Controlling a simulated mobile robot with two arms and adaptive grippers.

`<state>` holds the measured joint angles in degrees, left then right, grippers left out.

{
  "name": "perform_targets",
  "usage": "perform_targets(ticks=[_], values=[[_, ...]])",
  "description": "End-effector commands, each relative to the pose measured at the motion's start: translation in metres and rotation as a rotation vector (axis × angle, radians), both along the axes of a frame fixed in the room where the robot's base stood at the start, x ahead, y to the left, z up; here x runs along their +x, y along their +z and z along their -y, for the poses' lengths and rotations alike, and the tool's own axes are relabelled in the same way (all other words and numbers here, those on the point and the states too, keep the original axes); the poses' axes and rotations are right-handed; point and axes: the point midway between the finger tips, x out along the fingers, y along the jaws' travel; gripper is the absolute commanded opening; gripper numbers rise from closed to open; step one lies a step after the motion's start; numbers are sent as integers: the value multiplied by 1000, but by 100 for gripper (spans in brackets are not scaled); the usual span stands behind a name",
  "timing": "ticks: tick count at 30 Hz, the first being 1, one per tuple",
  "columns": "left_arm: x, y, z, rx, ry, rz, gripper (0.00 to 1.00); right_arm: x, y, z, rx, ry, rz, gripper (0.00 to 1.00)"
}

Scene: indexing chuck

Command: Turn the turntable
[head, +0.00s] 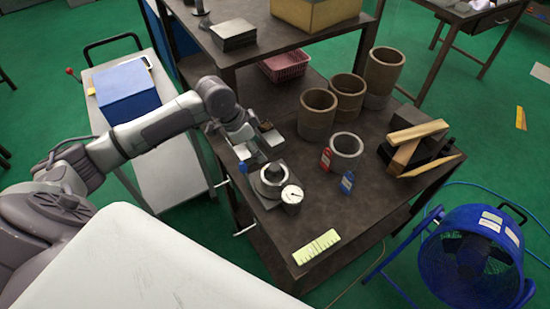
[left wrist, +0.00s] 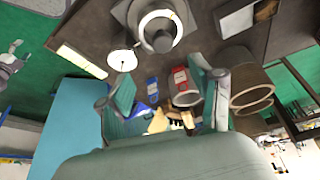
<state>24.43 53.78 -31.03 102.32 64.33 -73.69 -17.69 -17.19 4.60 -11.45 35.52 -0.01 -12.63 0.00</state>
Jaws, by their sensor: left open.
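The turntable (head: 271,181) is a grey chuck with a round ring on a square base, near the left edge of the dark bench. A white dial gauge (head: 292,196) stands against its front right side, and a small blue knob (head: 243,168) shows at its left. My left gripper (head: 243,138) is just behind the turntable and apart from it. In the left wrist view its two fingers (left wrist: 166,95) are spread with nothing clamped between them. That view also shows the turntable (left wrist: 160,28) at the top, beyond the fingers, with the gauge (left wrist: 122,60). My right gripper is out of view.
Brown cylinders (head: 318,112) and a grey ring (head: 346,150) stand on the bench (head: 300,225), with red (head: 326,158) and blue tags (head: 347,181). Wooden bars (head: 415,135) lie at right. A raised shelf overhangs the back. A blue fan (head: 470,255) stands on the floor.

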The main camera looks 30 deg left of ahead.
Motion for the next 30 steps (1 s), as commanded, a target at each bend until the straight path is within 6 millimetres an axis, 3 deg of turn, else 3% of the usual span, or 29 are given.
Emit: perform_targets(ticks=[3, 7, 21, 30], values=[[3, 12, -7, 0, -7, -4, 65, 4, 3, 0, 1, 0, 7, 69], [6, 3, -4, -6, -7, -6, 65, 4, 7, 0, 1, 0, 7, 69], [31, -83, 23, -4, -5, -5, 65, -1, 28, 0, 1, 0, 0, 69], [39, -112, 30, -2, -5, -2, 65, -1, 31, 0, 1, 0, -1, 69]])
